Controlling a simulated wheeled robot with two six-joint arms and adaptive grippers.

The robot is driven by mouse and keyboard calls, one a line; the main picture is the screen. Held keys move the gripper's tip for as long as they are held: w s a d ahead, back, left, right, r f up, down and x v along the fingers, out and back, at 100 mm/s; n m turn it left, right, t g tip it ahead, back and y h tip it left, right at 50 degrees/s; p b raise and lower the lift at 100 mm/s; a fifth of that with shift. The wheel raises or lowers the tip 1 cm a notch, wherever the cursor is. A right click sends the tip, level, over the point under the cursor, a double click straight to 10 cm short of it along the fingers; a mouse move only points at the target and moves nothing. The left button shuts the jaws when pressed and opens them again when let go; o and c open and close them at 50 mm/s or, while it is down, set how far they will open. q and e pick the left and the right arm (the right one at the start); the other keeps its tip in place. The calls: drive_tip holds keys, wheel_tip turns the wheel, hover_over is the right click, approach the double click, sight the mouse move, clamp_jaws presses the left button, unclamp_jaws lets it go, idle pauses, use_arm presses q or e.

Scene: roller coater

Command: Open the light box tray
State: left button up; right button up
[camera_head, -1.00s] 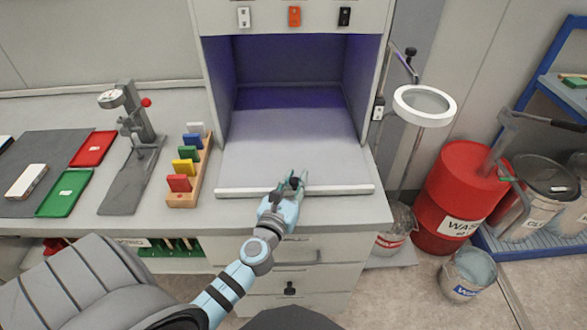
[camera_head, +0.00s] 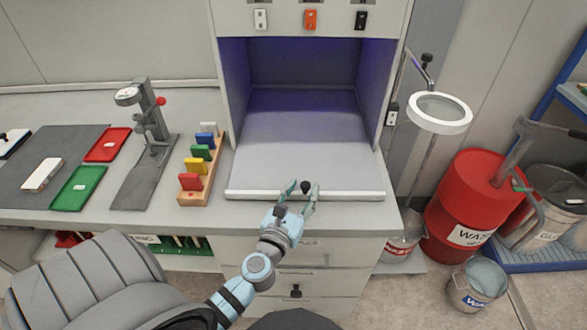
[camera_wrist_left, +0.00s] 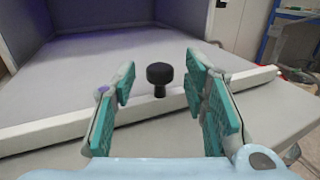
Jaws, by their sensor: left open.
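The light box tray (camera_head: 310,145) is a pale flat sheet with a raised white front bar (camera_head: 350,196), lying inside the purple-lit light box (camera_head: 305,62). A black knob (camera_head: 306,187) stands at the middle of the bar. In the left wrist view the knob (camera_wrist_left: 160,76) sits between and beyond the two teal fingers. My left gripper (camera_head: 304,190) is open at the front bar, with a finger on either side of the knob and gaps between them. It also shows in the left wrist view (camera_wrist_left: 162,100). My right gripper is not in view.
A colour block rack (camera_head: 200,168), a gauge stand (camera_head: 148,140), red and green trays (camera_head: 78,188) stand on the bench to the left. A ring lamp (camera_head: 440,112) and a red waste drum (camera_head: 468,205) are at the right. Drawers (camera_head: 335,283) are below.

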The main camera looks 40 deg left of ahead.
use_arm(q)
drive_tip(key=v, duration=0.9)
drive_tip(key=shift+s, duration=0.1)
drive_tip(key=shift+s, duration=0.1)
